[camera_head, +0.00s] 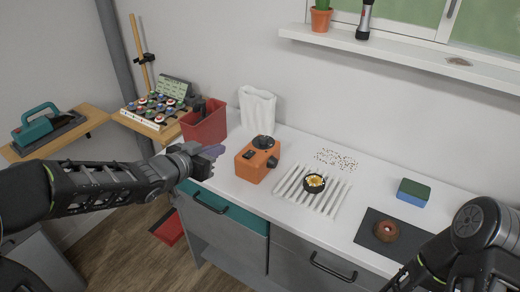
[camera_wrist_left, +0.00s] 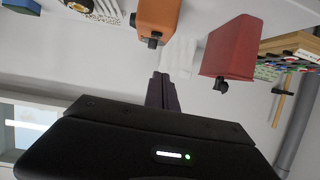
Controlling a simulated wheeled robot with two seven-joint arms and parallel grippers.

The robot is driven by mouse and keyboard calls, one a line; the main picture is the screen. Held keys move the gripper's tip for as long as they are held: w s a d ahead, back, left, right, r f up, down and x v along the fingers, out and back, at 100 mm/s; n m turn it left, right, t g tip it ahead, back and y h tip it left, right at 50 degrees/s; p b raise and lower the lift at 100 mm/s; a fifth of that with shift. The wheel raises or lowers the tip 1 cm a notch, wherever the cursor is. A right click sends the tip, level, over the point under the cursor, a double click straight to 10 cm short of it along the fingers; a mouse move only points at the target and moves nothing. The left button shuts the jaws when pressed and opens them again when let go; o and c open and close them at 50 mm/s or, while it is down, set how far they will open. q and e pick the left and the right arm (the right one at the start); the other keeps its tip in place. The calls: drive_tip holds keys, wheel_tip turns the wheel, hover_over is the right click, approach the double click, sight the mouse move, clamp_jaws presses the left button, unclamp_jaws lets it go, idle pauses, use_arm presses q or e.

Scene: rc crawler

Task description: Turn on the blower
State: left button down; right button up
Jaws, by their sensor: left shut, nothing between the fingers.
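The blower appears to be the orange box (camera_head: 255,163) with a black round part on top and a black knob on its side, standing at the counter's front left. The orange box also shows upside down at the top of the left wrist view (camera_wrist_left: 158,15), its black knob (camera_wrist_left: 154,41) hanging below. My left gripper (camera_head: 214,150) is shut and empty, just left of the box and apart from it.
The red bin (camera_head: 205,123) stands left of the box, and a white ribbed vessel (camera_head: 257,109) behind it. A white slatted rack (camera_head: 330,200) holding a small dark round item (camera_head: 314,183) lies to the right. A green and blue sponge (camera_head: 413,192) and dark mat (camera_head: 365,236) are farther right.

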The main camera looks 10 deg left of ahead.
use_arm(q)
drive_tip(key=shift+d+h, duration=0.4)
drive_tip(key=shift+d, duration=0.3)
drive_tip(key=shift+w, duration=0.15)
drive_tip(key=b, duration=0.5)
hover_over(249, 154)
drive_tip(key=s+a, duration=0.1)
drive_tip(key=s, duration=0.2)
drive_tip(key=f, duration=0.4)
drive_tip(key=shift+w, duration=0.2)
drive_tip(key=shift+s+a+f, duration=0.15)
drive_tip(key=shift+f, duration=0.75)
drive_tip(key=shift+s+a+f, duration=0.1)
drive_tip(key=shift+s+f, duration=0.05)
drive_tip(key=shift+f, duration=0.7)
